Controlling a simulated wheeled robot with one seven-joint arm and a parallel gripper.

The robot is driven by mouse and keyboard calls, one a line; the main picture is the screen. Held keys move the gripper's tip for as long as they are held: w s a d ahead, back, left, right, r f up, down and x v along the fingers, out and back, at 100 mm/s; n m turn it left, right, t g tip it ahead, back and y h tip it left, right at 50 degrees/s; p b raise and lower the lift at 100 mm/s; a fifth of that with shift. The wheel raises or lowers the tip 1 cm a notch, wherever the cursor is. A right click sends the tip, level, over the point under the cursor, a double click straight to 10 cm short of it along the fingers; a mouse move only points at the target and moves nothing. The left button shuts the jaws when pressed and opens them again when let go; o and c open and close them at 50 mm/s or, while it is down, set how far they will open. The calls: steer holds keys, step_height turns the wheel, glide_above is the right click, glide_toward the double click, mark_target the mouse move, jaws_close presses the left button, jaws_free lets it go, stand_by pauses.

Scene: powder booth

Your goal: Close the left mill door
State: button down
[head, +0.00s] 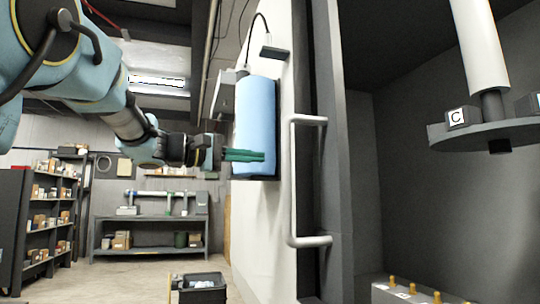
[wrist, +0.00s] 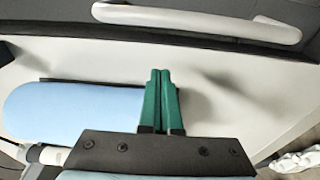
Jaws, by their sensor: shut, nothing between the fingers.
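The mill door is a pale panel (head: 268,220) with a dark grey edge; a white bar handle (head: 293,190) stands upright on it in the head view. The handle lies across the top of the wrist view (wrist: 200,20). My gripper (head: 262,156) has green fingers held shut and empty. In the head view it is left of the handle, in front of a light blue panel. In the wrist view the fingertips (wrist: 160,75) point toward the handle, with a clear gap between them. Right of the door edge, the dark mill interior (head: 400,170) is open to view.
The blue panel (head: 255,110) juts from the pale surface close to my fingers. Inside the mill hang a white spindle (head: 478,45) and a grey disc with a block marked C (head: 457,116).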

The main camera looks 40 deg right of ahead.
steer(key=shift+s+d+p, duration=0.25)
steer(key=shift+s+d, duration=0.2)
steer(key=shift+s, duration=0.35)
steer(key=shift+s+d+p, duration=0.2)
steer(key=shift+s+d, duration=0.3)
steer(key=shift+s, duration=0.25)
steer(key=shift+s+d+p, duration=0.25)
steer(key=shift+s+d, duration=0.2)
steer(key=shift+s, duration=0.35)
